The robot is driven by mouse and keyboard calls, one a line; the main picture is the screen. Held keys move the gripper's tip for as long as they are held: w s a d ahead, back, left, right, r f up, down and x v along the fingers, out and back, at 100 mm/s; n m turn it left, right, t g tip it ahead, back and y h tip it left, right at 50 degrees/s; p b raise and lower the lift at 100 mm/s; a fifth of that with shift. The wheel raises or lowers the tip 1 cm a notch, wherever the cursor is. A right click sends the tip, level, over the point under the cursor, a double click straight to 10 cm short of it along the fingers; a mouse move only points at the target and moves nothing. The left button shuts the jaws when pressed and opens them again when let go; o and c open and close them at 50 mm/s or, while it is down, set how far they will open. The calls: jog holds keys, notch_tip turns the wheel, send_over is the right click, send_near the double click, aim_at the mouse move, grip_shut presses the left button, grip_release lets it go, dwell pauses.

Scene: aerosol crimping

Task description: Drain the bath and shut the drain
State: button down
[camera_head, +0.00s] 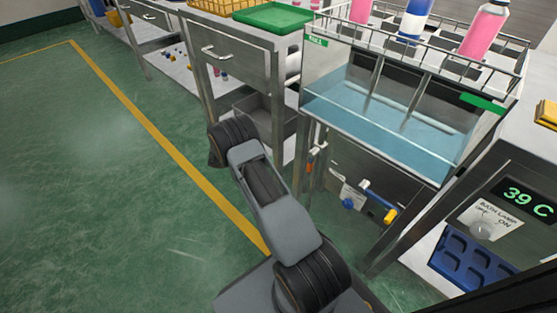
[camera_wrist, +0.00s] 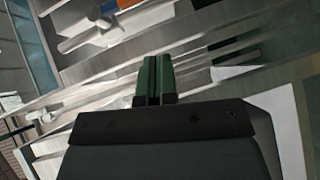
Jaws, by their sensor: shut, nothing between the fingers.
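The bath is a clear-walled tank (camera_head: 335,72) at the upper right of the head view, with blue water (camera_head: 390,125) inside. Below it, on the lower panel, are a blue lever (camera_head: 378,193) with a yellow end (camera_head: 390,215), a round blue knob (camera_head: 347,203) and a small orange part (camera_head: 310,153). I cannot tell which of these works the drain. My gripper (camera_wrist: 154,67) shows in the wrist view with its dark green fingers together and nothing between them. It is not visible in the head view.
Pink and blue-white bottles (camera_head: 484,27) stand in the rack over the bath. A panel (camera_head: 487,222) reading 39 C, with a bath lamp dial, is at right. A drawer cabinet (camera_head: 238,65) with a green tray (camera_head: 274,17) is left of the bath. Green floor is open at left.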

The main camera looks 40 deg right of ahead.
jog(key=shift+w+a, duration=0.4)
jog(key=shift+a, duration=0.2)
jog(key=s+a+r+n+t+y+p, duration=0.3)
jog(key=r+p, duration=0.9)
jog(key=r, duration=0.6)
jog(key=s+a+r+n+t+y+p, duration=0.3)
jog(key=s+a+r+t+y+p, duration=0.2)
jog(key=r, duration=1.4)
jog(key=s+a+r+n+t+y+p, duration=0.3)
jog(key=s+a+r+p, duration=0.6)
jog(key=r+p, duration=0.9)
jog(key=shift+s+r+t+y+p, duration=0.15)
jog(key=shift+r+t+y+p, duration=0.2)
jog(key=shift+t+y, duration=0.7)
jog(key=shift+s, duration=0.1)
